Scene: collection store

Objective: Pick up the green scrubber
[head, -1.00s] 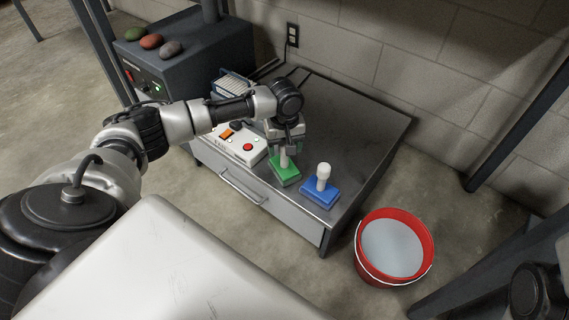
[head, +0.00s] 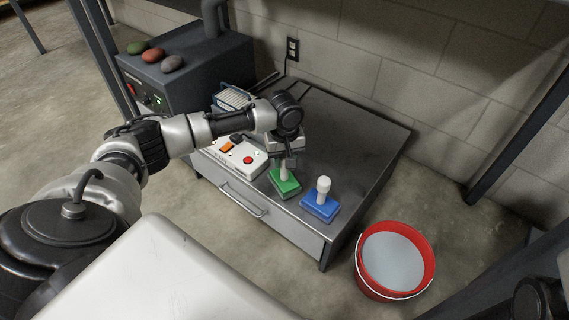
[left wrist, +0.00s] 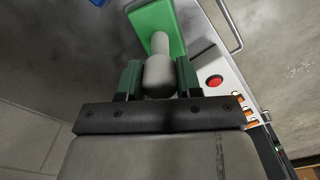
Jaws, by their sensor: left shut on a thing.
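The green scrubber (head: 285,184) stands on the front part of the grey cabinet top (head: 364,134), with its pale handle upright. In the left wrist view, the scrubber's green base (left wrist: 155,22) lies beyond its rounded handle. My left gripper (head: 287,163) is over the scrubber and shut on the handle, with one finger on each side of the knob. The left wrist view also shows the gripper (left wrist: 158,78) around the knob. Whether the base touches the top cannot be told. My right gripper does not clearly show.
A blue scrubber (head: 320,204) stands close to the right. A white control box with a red button (head: 236,155) is close to the left. A red bucket (head: 394,262) stands on the floor at right. The back right of the top is clear.

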